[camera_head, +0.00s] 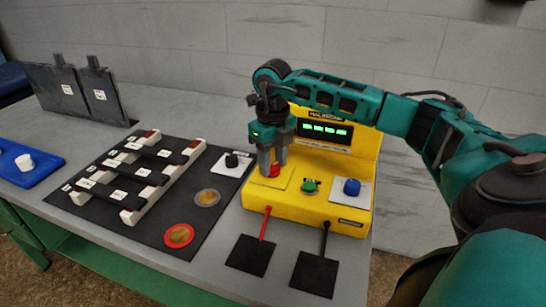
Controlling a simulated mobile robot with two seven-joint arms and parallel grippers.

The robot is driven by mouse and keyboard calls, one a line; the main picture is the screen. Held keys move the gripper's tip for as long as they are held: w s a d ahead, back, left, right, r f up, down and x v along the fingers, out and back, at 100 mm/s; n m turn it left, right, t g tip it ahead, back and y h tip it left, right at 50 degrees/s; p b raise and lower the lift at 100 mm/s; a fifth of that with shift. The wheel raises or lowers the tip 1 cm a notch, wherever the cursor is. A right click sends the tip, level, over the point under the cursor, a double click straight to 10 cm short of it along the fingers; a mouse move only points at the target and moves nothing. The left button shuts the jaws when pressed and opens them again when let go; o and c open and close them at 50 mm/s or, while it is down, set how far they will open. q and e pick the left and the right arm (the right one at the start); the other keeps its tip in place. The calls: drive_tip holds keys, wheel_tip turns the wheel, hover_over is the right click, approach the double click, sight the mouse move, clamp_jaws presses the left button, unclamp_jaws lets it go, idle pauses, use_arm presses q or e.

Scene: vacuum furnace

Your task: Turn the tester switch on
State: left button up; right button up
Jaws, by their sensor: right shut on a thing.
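The yellow tester (257,197) stands on the grey table, with a lit green display (324,130) on its raised back. My right gripper (271,170) points down at the left part of the tester's front panel. It is shut on a small red part there, seemingly the tester switch (274,171), which is mostly hidden between and behind the fingers. A green button (310,186) and a blue knob (352,187) sit to the right on the same panel. My left gripper is not in view.
A red and a black lead run from the tester to two black pads (250,255) (314,273). A dark mat (150,230) with a rack of black bars (130,172) and two round discs lies left. A black knob on a white plate (233,162) is close beside my gripper.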

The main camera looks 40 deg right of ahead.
sight(273, 165)
drive_tip(key=shift+m, duration=0.4)
drive_tip(key=o, duration=1.1)
drive_tip(key=shift+c, duration=0.2)
drive_tip(key=shift+r, duration=0.1)
wheel_tip(273, 165, up, 13)
drive_tip(key=shift+p, duration=0.3)
